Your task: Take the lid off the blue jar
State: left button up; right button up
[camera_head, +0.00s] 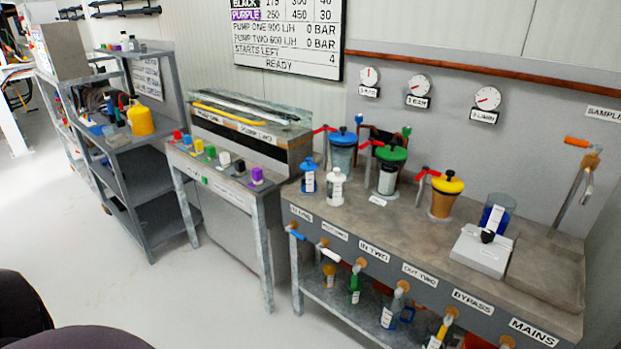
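A jar with a blue lid (343,137) and a dark knob on top stands at the back left of the grey bench on the right. Its body (341,157) looks grey-blue, and the lid is on it. A jar with a green lid (390,154) stands to its right, and a jar with a yellow lid (447,185) stands further right; both are covered. Neither of my grippers is in view.
Red-handled valves stand beside the jars. A clear vessel with blue contents (496,214) stands on a white device (481,252) at the right. Valve handles project from the bench front (391,267). A lower bench (226,187) with coloured blocks adjoins on the left. The floor (120,275) in front is clear.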

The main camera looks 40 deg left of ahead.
aim_at(309, 166)
jog(key=u, duration=1.25)
jog(key=i+j+z, duration=0.1)
jog(key=z, duration=0.3)
jog(key=i+j+z, duration=0.15)
jog(key=z, duration=0.2)
jog(key=i+j+z, duration=0.2)
jog(key=j, duration=0.2)
jog(key=i+j+z, duration=0.15)
jog(key=j, duration=0.25)
jog(key=i, duration=0.1)
